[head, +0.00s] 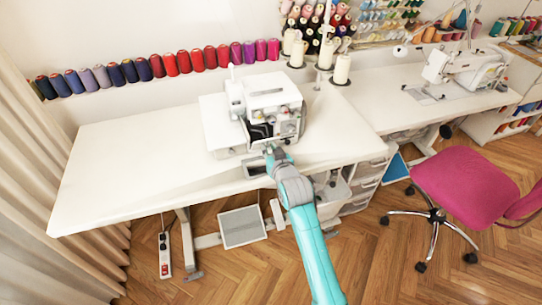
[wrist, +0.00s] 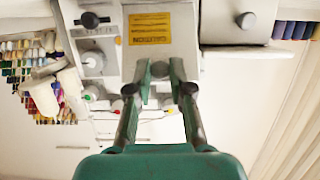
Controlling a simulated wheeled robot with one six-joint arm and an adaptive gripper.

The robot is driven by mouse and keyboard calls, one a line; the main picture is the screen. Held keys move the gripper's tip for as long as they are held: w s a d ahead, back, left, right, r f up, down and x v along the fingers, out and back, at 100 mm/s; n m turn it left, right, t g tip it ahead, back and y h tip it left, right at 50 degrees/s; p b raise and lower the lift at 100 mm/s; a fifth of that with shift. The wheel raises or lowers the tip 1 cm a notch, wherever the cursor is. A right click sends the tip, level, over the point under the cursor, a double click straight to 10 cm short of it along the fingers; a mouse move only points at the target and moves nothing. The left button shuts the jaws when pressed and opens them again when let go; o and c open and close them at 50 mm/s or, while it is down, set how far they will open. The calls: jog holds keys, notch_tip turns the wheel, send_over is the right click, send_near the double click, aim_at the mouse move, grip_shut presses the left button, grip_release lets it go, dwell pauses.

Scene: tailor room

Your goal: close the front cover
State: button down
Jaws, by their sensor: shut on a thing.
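The white sewing machine (head: 275,98) stands on the table with its front open and its dark inside showing in the head view. The gripped edge is mostly hidden between the fingers.
The white table (head: 120,165) is clear left of the machine. Thread spools (head: 183,62) line the back ledge, and white cones (head: 341,68) stand behind the machine. A pink chair (head: 470,185) is at the right. A foot pedal (head: 242,227) lies under the table.

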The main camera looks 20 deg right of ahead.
aim_at(266, 140)
jog(key=shift+w+r, duration=1.75)
jog(key=shift+w, duration=0.3)
jog(key=c, duration=1)
grip_release()
jog(key=shift+c, duration=0.2)
jog(key=shift+f, duration=0.2)
jog(key=shift+s, duration=0.1)
jog(key=shift+s, duration=0.2)
jog(key=v, duration=1.1)
jog(key=shift+s, duration=0.2)
